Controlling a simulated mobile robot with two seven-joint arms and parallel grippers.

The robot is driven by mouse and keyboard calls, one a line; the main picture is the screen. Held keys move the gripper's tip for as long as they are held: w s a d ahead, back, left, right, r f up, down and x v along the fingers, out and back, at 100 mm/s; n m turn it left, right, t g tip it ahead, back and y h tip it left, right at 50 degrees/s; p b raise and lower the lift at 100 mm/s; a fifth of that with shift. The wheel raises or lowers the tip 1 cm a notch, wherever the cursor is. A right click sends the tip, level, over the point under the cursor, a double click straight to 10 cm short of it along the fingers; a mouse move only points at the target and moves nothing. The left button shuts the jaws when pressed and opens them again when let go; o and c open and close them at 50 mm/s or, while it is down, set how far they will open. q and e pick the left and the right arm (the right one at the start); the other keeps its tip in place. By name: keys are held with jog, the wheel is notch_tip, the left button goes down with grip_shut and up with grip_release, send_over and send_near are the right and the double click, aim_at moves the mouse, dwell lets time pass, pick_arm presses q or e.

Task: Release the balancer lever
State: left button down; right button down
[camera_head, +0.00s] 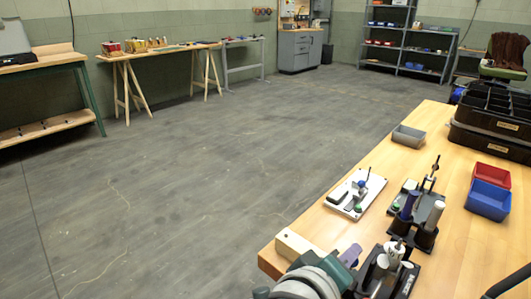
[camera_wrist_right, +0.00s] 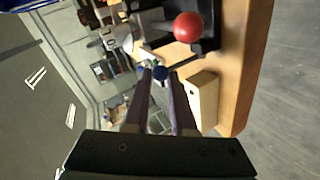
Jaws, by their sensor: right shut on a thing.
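The balancer is probably the dark fixture (camera_head: 408,278) with a white and grey top at the near edge of the bench in the head view. My right gripper (camera_head: 350,256) is beside its left side there, partly cut off by the frame. A red ball knob (camera_wrist_right: 187,27) stands on a dark fixture just beyond the fingers. The rest of the lever is hard to make out. My left gripper is not in view.
A pale block (camera_head: 297,244) sits at the bench's corner. The floor leftward is clear.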

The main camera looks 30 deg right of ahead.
jog(key=c, duration=0.8)
grip_release()
jog(key=shift+s+a+f, duration=0.35)
jog(key=shift+s+f, duration=0.05)
jog(key=shift+f, duration=0.15)
jog(key=o, duration=0.3)
jog(key=shift+s, duration=0.1)
jog(key=shift+o, duration=0.6)
jog(key=shift+r, duration=0.1)
jog(key=shift+a+r, duration=0.3)
jog(key=shift+a, duration=0.1)
jog(key=p+v, duration=0.1)
jog(key=v, duration=0.8)
jog(key=shift+p, duration=0.4)
